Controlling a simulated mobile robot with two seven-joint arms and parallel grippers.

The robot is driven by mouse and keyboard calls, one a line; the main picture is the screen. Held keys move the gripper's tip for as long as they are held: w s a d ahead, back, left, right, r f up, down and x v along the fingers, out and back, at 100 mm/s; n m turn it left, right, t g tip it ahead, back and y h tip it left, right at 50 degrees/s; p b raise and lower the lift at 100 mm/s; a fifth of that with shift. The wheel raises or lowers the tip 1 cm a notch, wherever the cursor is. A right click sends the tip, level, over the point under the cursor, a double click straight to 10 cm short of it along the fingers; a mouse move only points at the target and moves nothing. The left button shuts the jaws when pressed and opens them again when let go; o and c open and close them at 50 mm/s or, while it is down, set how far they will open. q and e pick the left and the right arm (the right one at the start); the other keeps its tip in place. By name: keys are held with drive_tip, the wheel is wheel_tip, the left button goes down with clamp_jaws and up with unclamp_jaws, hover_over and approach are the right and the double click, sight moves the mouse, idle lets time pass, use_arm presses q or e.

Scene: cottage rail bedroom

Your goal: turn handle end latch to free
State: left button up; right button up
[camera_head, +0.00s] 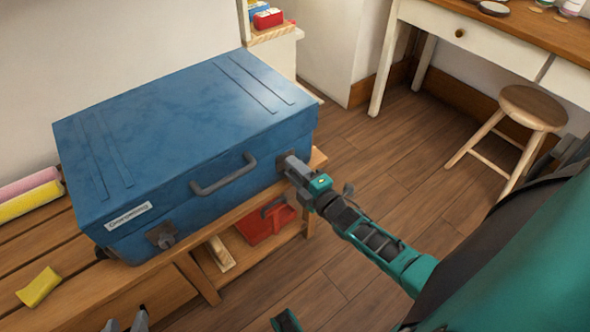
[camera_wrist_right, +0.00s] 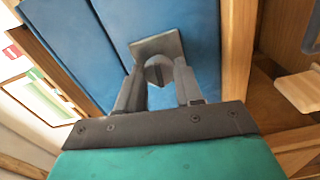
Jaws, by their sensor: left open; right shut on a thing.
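A blue case (camera_head: 190,140) lies closed on a wooden bench, with a grey carry handle (camera_head: 224,176) on its front. One latch (camera_head: 161,235) shows at the front left, below a white label. My right gripper (camera_head: 290,172) is at the front right corner of the case and covers the latch there. In the right wrist view my right gripper (camera_wrist_right: 160,82) has its fingers on either side of a grey latch (camera_wrist_right: 157,48) and is shut on it. My left gripper (camera_head: 126,322) is open and empty at the bottom edge, apart from the case.
The wooden bench (camera_head: 75,280) carries a yellow sponge (camera_head: 38,287) and pink and yellow rolls (camera_head: 30,203) at the left. A red box (camera_head: 262,225) sits on the shelf below. A stool (camera_head: 533,107) and a desk (camera_head: 500,35) stand at the right. The floor between is clear.

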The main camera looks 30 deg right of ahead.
drive_tip(key=shift+n, duration=0.6)
drive_tip(key=o, duration=1)
drive_tip(key=s, duration=0.4)
drive_tip(key=s+p, duration=0.1)
drive_tip(key=s, duration=0.3)
drive_tip(key=s+d+p, duration=0.1)
drive_tip(key=s, duration=0.4)
drive_tip(key=shift+w, duration=0.1)
